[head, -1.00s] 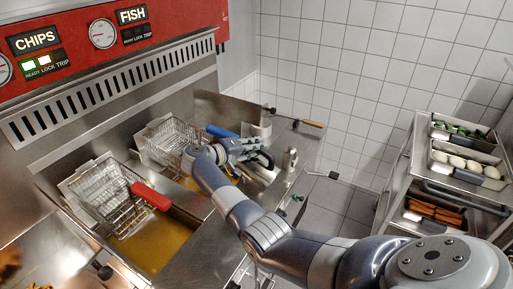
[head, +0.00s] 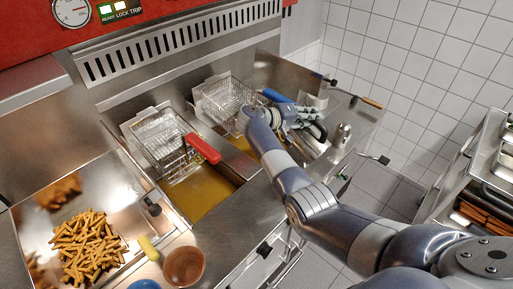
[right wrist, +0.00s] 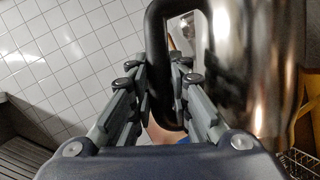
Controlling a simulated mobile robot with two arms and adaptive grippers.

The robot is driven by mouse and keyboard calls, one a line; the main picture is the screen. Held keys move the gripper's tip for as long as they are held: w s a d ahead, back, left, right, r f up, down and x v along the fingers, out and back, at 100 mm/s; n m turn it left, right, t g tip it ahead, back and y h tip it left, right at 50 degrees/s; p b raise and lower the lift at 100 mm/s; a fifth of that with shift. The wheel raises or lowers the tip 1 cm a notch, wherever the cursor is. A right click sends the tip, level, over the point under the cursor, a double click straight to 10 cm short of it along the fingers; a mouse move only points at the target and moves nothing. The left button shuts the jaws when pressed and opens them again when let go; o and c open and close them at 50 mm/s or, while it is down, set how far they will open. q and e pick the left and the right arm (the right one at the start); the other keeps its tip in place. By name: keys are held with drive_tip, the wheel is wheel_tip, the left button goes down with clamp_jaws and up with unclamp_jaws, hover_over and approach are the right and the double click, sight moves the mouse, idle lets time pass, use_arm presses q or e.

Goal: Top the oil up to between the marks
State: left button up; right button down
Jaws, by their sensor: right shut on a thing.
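The left fryer vat holds golden oil (head: 205,196). Its wire basket (head: 163,140) with a red handle (head: 203,148) sits at the back of the vat. Golden oil (head: 234,140) also shows in the right vat, partly hidden by my right arm. That vat's basket (head: 228,97) has a blue handle (head: 278,96). I cannot make out the level marks. My right gripper (head: 312,128) is over the right end of the fryer. In the right wrist view, its fingers (right wrist: 165,85) are shut on the black handle (right wrist: 157,60) of a shiny metal jug (right wrist: 255,75). My left gripper is out of view.
Chips (head: 88,245) lie in a steel tray at the left. A brown bowl (head: 184,266) and a blue bowl (head: 145,285) stand at the front edge. A small metal container (head: 343,134) stands right of my gripper. A trolley with food trays (head: 475,190) is at the right.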

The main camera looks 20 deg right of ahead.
sight(318, 123)
drive_tip(key=shift+r, duration=0.1)
drive_tip(key=p, duration=0.2)
drive_tip(key=shift+s+d+r+p, duration=0.1)
drive_tip(key=shift+s+r+p, duration=0.1)
drive_tip(key=shift+s+p, duration=0.15)
drive_tip(key=shift+s+d+f+m+t+p, duration=0.1)
drive_tip(key=shift+s+f+m+t+p, duration=0.1)
drive_tip(key=shift+m+t+p, duration=0.1)
drive_tip(key=shift+s+d+f+m+y, duration=0.15)
drive_tip(key=shift+s+m+y, duration=0.15)
drive_tip(key=shift+s, duration=0.1)
drive_tip(key=shift+f, duration=0.1)
drive_tip(key=shift+s+f, duration=0.1)
drive_tip(key=shift+s+d+f+m+t, duration=0.1)
drive_tip(key=shift+s+d+m+t, duration=0.25)
drive_tip(key=shift+s+m, duration=0.25)
